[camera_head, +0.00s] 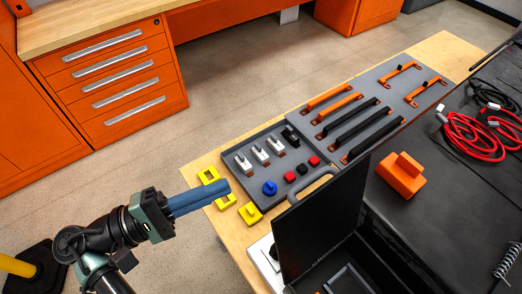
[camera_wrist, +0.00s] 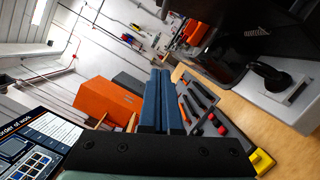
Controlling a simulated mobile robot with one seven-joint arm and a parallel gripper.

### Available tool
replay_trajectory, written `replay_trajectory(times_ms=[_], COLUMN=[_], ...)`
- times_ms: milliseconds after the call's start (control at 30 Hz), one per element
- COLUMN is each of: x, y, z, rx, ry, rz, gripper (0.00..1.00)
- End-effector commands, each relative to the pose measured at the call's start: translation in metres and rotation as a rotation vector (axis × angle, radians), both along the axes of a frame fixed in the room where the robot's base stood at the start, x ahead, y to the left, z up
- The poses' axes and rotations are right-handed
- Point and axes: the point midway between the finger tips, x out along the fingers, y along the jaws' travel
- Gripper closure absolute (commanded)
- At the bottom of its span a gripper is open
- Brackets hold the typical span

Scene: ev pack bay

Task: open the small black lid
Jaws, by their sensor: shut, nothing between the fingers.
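A black upright panel (camera_head: 322,225), which looks like a raised lid, stands at the left side of an open black case (camera_head: 350,268) near the front of the bench. A smaller dark flat piece shows inside the case; I cannot tell whether it is a separate lid. My gripper (camera_head: 226,188) has blue fingers, shut and empty. It is left of the case, near the bench's left edge and apart from the panel. In the wrist view the fingers (camera_wrist: 161,75) lie together. A dark, case-like shape (camera_wrist: 225,55) shows at upper right there.
A grey tray (camera_head: 240,146) holds white-handled switches, a blue knob (camera_head: 270,188) and red and black buttons. Yellow blocks (camera_head: 250,213) lie near my gripper. Orange and black handles, an orange block (camera_head: 401,175) and red cables (camera_head: 470,135) are farther right. Open floor lies left.

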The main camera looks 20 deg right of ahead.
Motion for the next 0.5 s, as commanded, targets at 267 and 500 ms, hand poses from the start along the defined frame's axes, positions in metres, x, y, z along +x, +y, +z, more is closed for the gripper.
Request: replay_trajectory(times_ms=[267,500], x=[0.002,0.008], y=[-0.034,-0.086], z=[0.008,0.014], rx=[-0.003,-0.001], ry=[-0.013,-0.012], rz=[-0.005,-0.006], gripper=[1.00,1.00])
